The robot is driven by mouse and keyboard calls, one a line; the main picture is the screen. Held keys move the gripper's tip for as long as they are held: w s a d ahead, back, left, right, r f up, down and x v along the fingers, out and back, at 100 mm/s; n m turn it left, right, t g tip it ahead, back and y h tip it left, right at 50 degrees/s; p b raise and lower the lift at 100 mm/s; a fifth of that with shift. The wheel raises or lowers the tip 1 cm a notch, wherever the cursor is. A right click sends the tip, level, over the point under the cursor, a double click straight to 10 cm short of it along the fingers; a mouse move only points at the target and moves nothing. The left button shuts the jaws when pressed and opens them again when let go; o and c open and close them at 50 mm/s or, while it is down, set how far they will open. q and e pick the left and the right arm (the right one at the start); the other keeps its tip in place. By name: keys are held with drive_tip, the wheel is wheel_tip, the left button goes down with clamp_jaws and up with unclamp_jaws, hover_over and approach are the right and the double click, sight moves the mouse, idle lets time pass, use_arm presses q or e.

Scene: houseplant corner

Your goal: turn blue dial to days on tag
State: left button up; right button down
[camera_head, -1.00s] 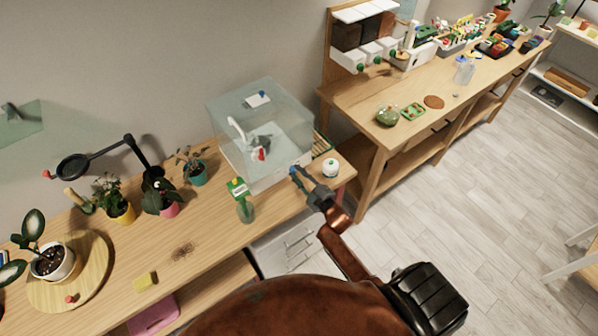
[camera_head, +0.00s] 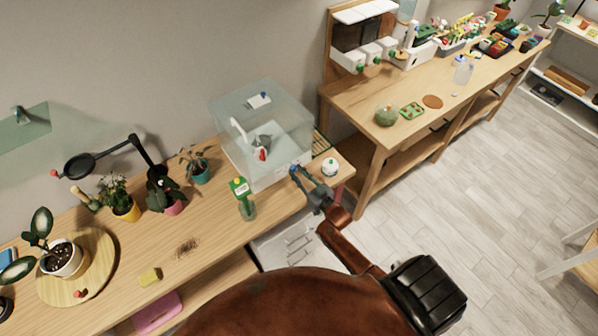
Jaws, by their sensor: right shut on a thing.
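A clear box with a white base (camera_head: 266,180) stands on the near bench. A small blue dial (camera_head: 294,169) is at the front right of its base, mostly covered by my gripper. My right gripper (camera_head: 298,174) is shut on the blue dial, its arm reaching up from below. A green and white tag (camera_head: 239,187) stands in a green glass bottle (camera_head: 248,208) just left of the box; its writing is too small to read. My left gripper does not show.
A white jar with a green top (camera_head: 330,167) stands close to the right of my gripper. Potted plants, a magnifier lamp (camera_head: 79,166) and a yellow sponge (camera_head: 150,276) are on the bench (camera_head: 215,250). A second bench (camera_head: 360,110) stands behind at the right.

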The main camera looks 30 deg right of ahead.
drive_tip(key=shift+f+m, duration=0.1)
drive_tip(key=shift+m, duration=1)
drive_tip(key=c, duration=1.7)
unclamp_jaws()
drive_tip(key=s, duration=0.8)
drive_tip(key=s+d, duration=0.1)
drive_tip(key=s, duration=0.3)
drive_tip(key=shift+d, duration=0.1)
